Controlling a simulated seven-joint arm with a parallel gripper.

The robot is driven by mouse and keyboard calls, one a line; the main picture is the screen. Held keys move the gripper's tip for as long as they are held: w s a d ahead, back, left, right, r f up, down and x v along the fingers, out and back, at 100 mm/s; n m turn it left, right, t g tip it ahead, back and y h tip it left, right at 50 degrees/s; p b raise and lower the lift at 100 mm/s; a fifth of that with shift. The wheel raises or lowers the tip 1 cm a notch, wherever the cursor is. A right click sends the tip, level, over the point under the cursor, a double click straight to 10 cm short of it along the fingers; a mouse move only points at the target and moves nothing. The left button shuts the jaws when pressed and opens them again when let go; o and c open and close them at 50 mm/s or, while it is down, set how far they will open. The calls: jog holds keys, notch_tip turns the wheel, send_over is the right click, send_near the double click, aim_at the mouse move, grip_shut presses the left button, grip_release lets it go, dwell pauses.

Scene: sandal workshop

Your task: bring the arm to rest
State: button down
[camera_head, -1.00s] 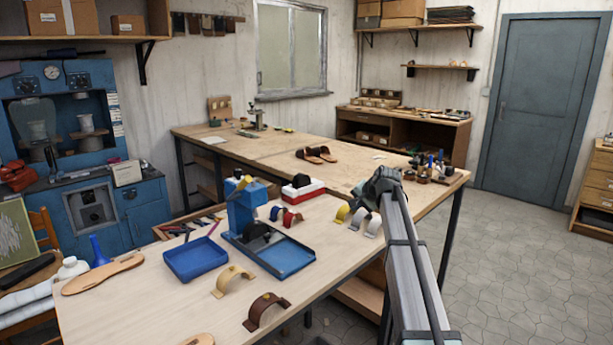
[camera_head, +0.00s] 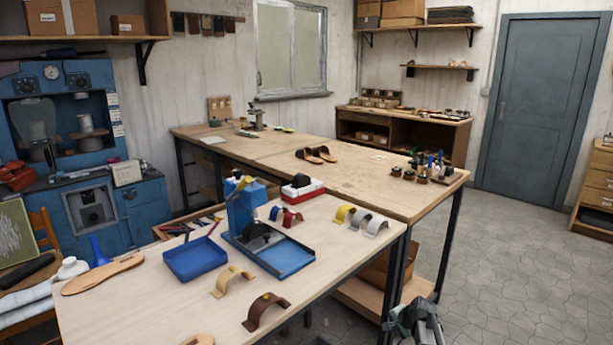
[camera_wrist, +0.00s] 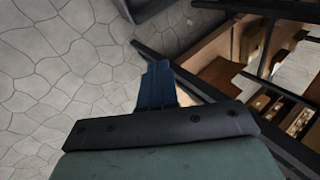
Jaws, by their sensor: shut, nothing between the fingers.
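My gripper (camera_wrist: 157,72) shows in the wrist view with its blue fingers together and nothing between them. It points toward the grey stone floor beside the dark table legs. In the head view my arm's end (camera_head: 413,318) is low at the bottom edge, to the right of the near workbench (camera_head: 130,312) and below its top. The fingertips are hard to make out there.
The bench holds a blue press (camera_head: 241,208), a blue tray (camera_head: 195,259), a brown strap (camera_head: 266,310) and a tan strap (camera_head: 232,280). A table leg (camera_head: 393,280) stands close to my arm. Open floor (camera_head: 520,270) lies to the right.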

jog(key=s+a+f+n+g, duration=0.2)
jog(key=s+a+f, duration=0.1)
jog(key=s+f, duration=0.5)
jog(key=s+a+f+n+g, duration=0.2)
jog(key=s+a+f, duration=0.25)
jog(key=s, duration=0.55)
jog(key=s+a+f+n+g, duration=0.2)
jog(key=s+a+f+g, duration=0.1)
jog(key=s+f, duration=0.5)
jog(key=s+a+f+n+g+h, duration=0.1)
jog(key=s+f+n+g, duration=0.1)
jog(key=s, duration=1.2)
jog(key=s+f+n+g+h, duration=0.2)
jog(key=s+n+g, duration=0.1)
jog(key=s, duration=1.2)
jog(key=shift+s+a, duration=0.3)
jog(key=shift+a, duration=0.1)
